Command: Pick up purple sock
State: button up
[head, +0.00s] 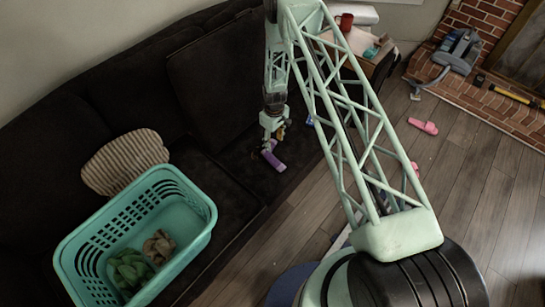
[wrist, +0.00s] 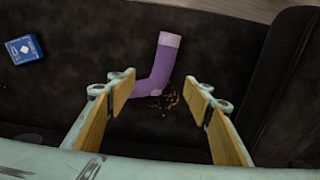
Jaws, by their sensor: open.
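The purple sock (wrist: 161,65) lies on the dark sofa seat in the wrist view, bent into an L with its cuff toward the top. Some orange-brown crumbs lie beside its heel. In the head view the sock (head: 273,158) shows just below my gripper (head: 272,128). In the wrist view my gripper (wrist: 160,92) is open, its two wooden-faced fingers on either side of the sock's lower end. Nothing is between the fingers in its grip; the sock appears to lie beyond the fingertips. I cannot tell the exact height above the seat.
A blue card box (wrist: 24,50) lies on the sofa to the left. A teal laundry basket (head: 190,190) with green and brown cloth stands on the sofa (head: 205,165), near a striped cushion (head: 123,160).

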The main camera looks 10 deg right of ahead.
jog(key=shift+s+f, duration=0.25)
jog(key=shift+f, duration=0.5)
jog(key=shift+f, duration=0.15)
send_over(273, 159)
jog(key=shift+d+f+b, duration=0.15)
jog(key=shift+f+b, duration=0.05)
jog(key=shift+f, duration=1.9)
jog(key=shift+d+f+b, duration=0.15)
jog(key=shift+f+b, duration=0.05)
jog(key=shift+f, duration=1.85)
jog(key=shift+s+f, duration=0.1)
jog(key=shift+f, duration=0.05)
jog(key=shift+a+f+b, duration=0.2)
jog(key=shift+f+b, duration=0.2)
jog(key=shift+f, duration=2.05)
jog(key=c, duration=0.8)
